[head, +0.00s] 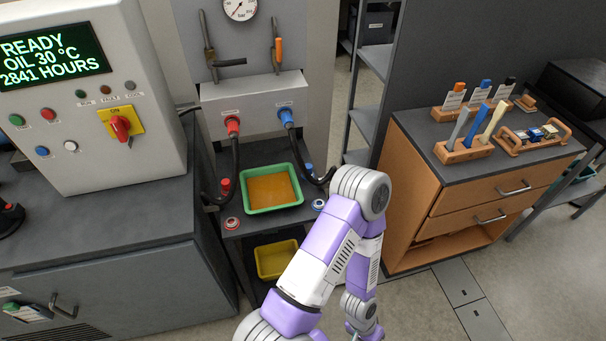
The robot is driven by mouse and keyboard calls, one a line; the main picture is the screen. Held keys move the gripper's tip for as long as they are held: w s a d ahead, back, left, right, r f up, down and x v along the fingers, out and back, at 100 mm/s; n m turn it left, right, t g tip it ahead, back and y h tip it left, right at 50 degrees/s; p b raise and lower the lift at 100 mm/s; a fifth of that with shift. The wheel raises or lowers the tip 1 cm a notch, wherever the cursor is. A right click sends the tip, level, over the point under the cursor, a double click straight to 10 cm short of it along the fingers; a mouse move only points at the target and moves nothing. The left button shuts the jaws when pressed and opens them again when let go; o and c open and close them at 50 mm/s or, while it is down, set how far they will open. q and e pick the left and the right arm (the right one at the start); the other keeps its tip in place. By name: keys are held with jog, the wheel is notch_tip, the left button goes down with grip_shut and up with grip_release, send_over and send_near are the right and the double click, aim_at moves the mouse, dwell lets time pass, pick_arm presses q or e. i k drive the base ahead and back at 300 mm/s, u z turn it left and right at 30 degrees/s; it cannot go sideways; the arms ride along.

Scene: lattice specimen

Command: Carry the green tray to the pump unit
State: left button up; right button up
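The green tray (275,208) sits level on a dark shelf in the middle of the head view, with a flat amber layer inside. It stands below a grey block with a red and a blue hose fitting. A grey control cabinet (160,150) at the left shows READY, oil 30 °C and 2841 hours; no label I can read names the pump unit. One purple and white arm of mine rises from the bottom, bends right of the tray and goes down again. Its wrist is at the bottom edge, and no gripper fingers show clearly. My other arm is out of view.
Black hoses (314,176) hang close on both sides of the tray. A yellow bin (276,273) stands on a lower level. A wooden drawer unit (450,205) with tool racks on top stands at the right. Grey floor (530,270) is free in front of it.

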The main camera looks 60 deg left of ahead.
aim_at(123, 215)
jog(key=i, duration=0.85)
jog(key=u, duration=2.5)
